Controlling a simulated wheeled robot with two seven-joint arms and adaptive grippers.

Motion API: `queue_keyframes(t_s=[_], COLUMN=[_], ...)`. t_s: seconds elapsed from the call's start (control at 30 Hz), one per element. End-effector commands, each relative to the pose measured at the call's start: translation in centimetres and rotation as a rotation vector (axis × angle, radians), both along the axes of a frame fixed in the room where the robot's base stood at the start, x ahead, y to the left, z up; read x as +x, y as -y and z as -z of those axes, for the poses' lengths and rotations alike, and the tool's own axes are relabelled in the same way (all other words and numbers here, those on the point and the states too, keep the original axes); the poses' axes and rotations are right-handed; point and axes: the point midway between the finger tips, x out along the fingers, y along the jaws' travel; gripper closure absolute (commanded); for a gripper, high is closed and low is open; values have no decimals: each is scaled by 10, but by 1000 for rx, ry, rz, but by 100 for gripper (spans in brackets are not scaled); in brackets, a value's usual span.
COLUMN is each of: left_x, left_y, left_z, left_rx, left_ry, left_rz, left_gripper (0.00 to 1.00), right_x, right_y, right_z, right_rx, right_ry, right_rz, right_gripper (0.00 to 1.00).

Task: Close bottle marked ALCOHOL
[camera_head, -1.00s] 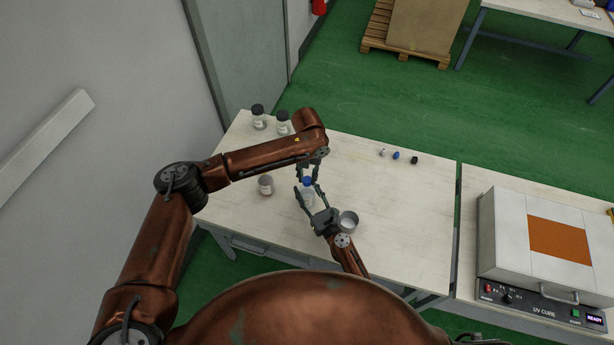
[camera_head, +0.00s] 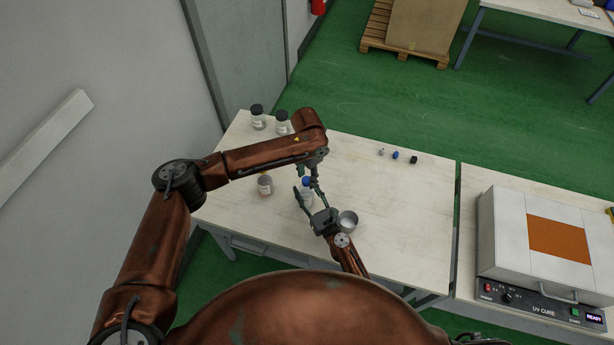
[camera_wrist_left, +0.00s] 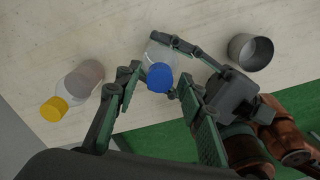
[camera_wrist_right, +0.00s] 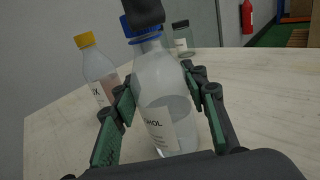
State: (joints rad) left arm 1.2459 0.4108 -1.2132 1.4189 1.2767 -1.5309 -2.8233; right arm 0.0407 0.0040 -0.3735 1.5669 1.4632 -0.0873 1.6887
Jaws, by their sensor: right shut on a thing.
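The clear bottle lettered "...OHOL" (camera_wrist_right: 168,105) stands upright on the table and holds some clear liquid. A blue cap (camera_wrist_left: 160,77) sits on its mouth; I cannot tell how tight it is. In the head view the cap (camera_head: 307,182) shows between the arms. My right gripper (camera_wrist_right: 163,90) is shut on the bottle's body, a finger on each side. My left gripper (camera_wrist_left: 160,90) is open above the bottle, its fingers to either side of the cap in its wrist view. A dark part covers the cap's top in the right wrist view.
A yellow-capped bottle (camera_wrist_right: 97,75) stands close to the left. Two dark-capped bottles (camera_head: 257,118) (camera_head: 282,123) stand at the back left. A metal cup (camera_head: 347,222) is beside my right gripper. Small items (camera_head: 395,155) lie at the back. The table's right part is clear.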

Motion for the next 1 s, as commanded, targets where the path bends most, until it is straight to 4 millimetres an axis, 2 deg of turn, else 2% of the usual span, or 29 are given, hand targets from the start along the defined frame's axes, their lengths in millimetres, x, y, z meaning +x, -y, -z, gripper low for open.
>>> queue_keyframes(t_s=[0.33,0.7,1.0], left_x=[0,0,-1], left_y=[0,0,0], left_z=[-1,-42,-45], left_rx=[0,-1,0], left_ry=[-1,-1,-1], left_rz=[-1,0,-1], left_gripper=[60,60,62], right_x=[0,0,0], right_y=[0,0,0], right_z=[1,1,1], right_rx=[0,0,0], right_ry=[-1,-1,-1], right_rz=[0,0,0], right_gripper=[100,100,100])
